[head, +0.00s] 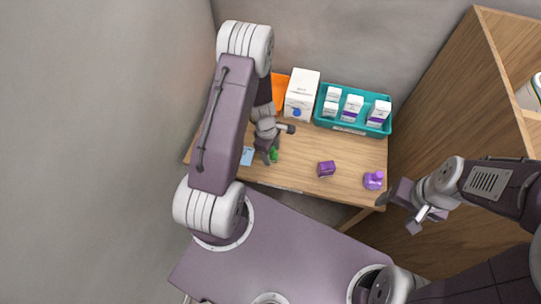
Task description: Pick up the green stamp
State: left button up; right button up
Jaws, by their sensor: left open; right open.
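The green stamp (275,155) stands on the wooden counter, left of its middle. It is small and partly hidden by my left gripper (270,159). My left gripper is open, its fingers pointing down right at the stamp. I cannot tell whether the fingers touch it. My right gripper (416,222) is open and empty, off the counter's right front corner and far from the stamp.
The wooden counter (345,190) also bears a purple box (326,169), a purple bottle (373,181), a blue card (247,156), a white carton (301,96), an orange item (278,92) and a teal tray (352,129) with several small boxes. A wooden shelf (450,110) stands right.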

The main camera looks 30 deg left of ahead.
aim_at(274, 150)
pick_arm(q)
jog(key=shift+w+f, duration=0.2)
jog(key=shift+f, duration=0.6)
jog(key=shift+s+r, duration=0.1)
jog(key=shift+r, duration=0.05)
jog(key=c, duration=0.6)
grip_shut()
pick_arm(e)
jog(key=shift+w+f, duration=0.1)
jog(key=shift+f, duration=0.25)
pick_arm(q)
jog(key=shift+r, duration=0.5)
jog(key=r+p, duration=0.1)
jog(key=r, duration=0.1)
jog(key=d+r, duration=0.1)
jog(key=shift+r+p, duration=0.35)
jog(key=shift+r, duration=0.05)
jog(key=d+r+p, duration=0.1)
jog(key=d+r, duration=0.5)
jog(key=d, duration=0.4)
jog(key=shift+s+d+p, duration=0.15)
jog(key=shift+d+p, duration=0.2)
pick_arm(e)
notch_tip(274, 150, up, 4)
jog(key=shift+f, duration=0.25)
pick_arm(q)
jog(key=shift+r, duration=0.1)
